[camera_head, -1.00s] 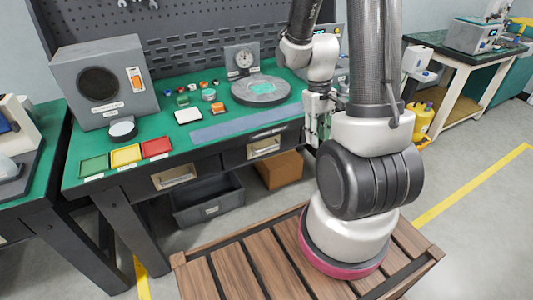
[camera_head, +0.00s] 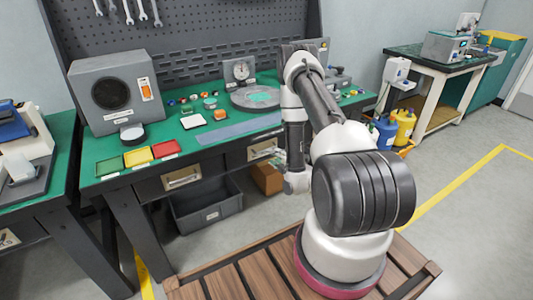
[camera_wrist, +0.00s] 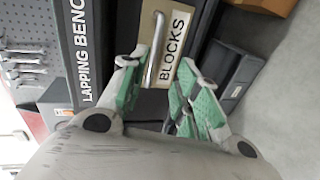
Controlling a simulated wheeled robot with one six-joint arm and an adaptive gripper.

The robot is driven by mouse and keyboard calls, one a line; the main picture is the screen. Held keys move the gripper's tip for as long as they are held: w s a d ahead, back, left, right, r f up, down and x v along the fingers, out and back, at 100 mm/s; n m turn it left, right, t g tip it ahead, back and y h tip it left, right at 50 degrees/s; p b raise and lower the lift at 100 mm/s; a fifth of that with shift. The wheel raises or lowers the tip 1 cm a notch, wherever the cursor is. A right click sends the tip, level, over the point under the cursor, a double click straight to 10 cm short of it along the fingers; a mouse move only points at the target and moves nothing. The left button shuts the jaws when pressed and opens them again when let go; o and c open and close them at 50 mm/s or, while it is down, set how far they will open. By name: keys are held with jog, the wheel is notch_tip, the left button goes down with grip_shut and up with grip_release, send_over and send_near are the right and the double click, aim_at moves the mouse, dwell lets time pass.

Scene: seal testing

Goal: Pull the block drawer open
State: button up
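The block drawer (camera_head: 250,154) is the right one of two drawers under the green bench top, and it looks shut. In the wrist view its front carries a tan plate (camera_wrist: 181,24) reading BLOCKS and a silver bar handle (camera_wrist: 153,52). My gripper (camera_wrist: 162,88) is open, with green-padded fingers spread on either side of the lower end of the plate. The handle lies ahead, nearer the left finger; I cannot tell whether they touch. In the head view my gripper (camera_head: 278,157) is at the drawer front, partly hidden by my arm.
The left drawer (camera_head: 182,178) has a similar handle. Below stand an open grey bin (camera_head: 208,212) and a cardboard box (camera_head: 267,178). The lapping bench (camera_head: 240,125) holds red, yellow and green trays and a grey speaker-like box (camera_head: 113,92).

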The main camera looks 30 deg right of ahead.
aim_at(267, 150)
jog(key=shift+n, duration=0.4)
jog(key=x, duration=0.5)
jog(key=r+x, duration=0.1)
jog(key=x, duration=0.2)
grip_shut()
